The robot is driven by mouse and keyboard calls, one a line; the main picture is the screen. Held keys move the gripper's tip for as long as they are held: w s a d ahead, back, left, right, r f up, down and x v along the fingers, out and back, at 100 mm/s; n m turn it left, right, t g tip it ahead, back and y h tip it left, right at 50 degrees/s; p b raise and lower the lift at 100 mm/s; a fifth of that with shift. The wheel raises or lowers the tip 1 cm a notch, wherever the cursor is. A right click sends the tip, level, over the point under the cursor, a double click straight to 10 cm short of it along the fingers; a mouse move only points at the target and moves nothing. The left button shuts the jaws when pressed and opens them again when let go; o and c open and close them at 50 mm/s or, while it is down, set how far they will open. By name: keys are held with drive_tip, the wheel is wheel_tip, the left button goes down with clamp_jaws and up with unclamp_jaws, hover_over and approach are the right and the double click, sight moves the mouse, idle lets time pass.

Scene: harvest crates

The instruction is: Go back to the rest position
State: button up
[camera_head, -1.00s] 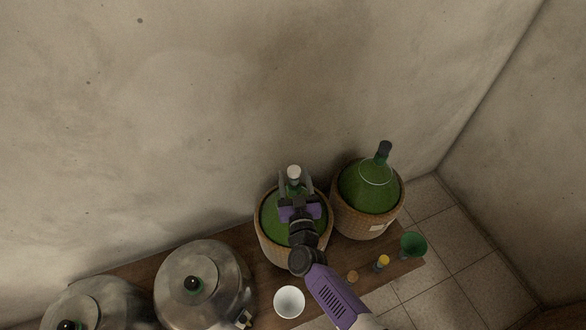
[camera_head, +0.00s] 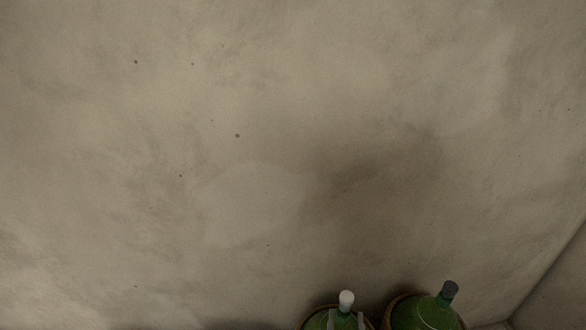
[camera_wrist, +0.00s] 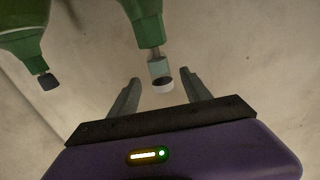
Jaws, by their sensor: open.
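My gripper (camera_wrist: 160,76) is open and empty in the wrist view, its two grey fingers apart. A green glass demijohn with a white-capped neck (camera_wrist: 163,84) shows just past the fingertips, in line with the gap between them. The fingers do not appear to touch it. In the head view, the same white cap (camera_head: 346,297) is at the bottom edge, with the finger ends just below it on either side. The rest of my gripper and arm is outside the head view.
A second green demijohn with a dark cap (camera_head: 450,288) stands to the right in the head view. Its cap also shows at the left of the wrist view (camera_wrist: 48,81). A bare plaster wall (camera_head: 280,150) fills most of the head view, with a corner at right.

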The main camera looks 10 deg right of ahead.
drive_tip(key=s+d+r+n+y, duration=0.1)
drive_tip(key=s+r, duration=0.3)
drive_tip(key=s, duration=0.7)
drive_tip(key=s+r+n+g+y, duration=0.1)
drive_tip(key=s+r+y, duration=0.15)
drive_tip(key=s, duration=0.75)
drive_tip(key=s+d+r+n+y, duration=0.1)
drive_tip(key=s+r, duration=0.3)
drive_tip(key=s, duration=0.7)
drive_tip(key=s+r+g, duration=0.1)
drive_tip(key=s+r, duration=0.5)
drive_tip(key=r, duration=0.2)
drive_tip(key=shift+s+a+r+g, duration=0.3)
drive_tip(key=shift+a+r, duration=0.05)
drive_tip(key=shift+r, duration=0.05)
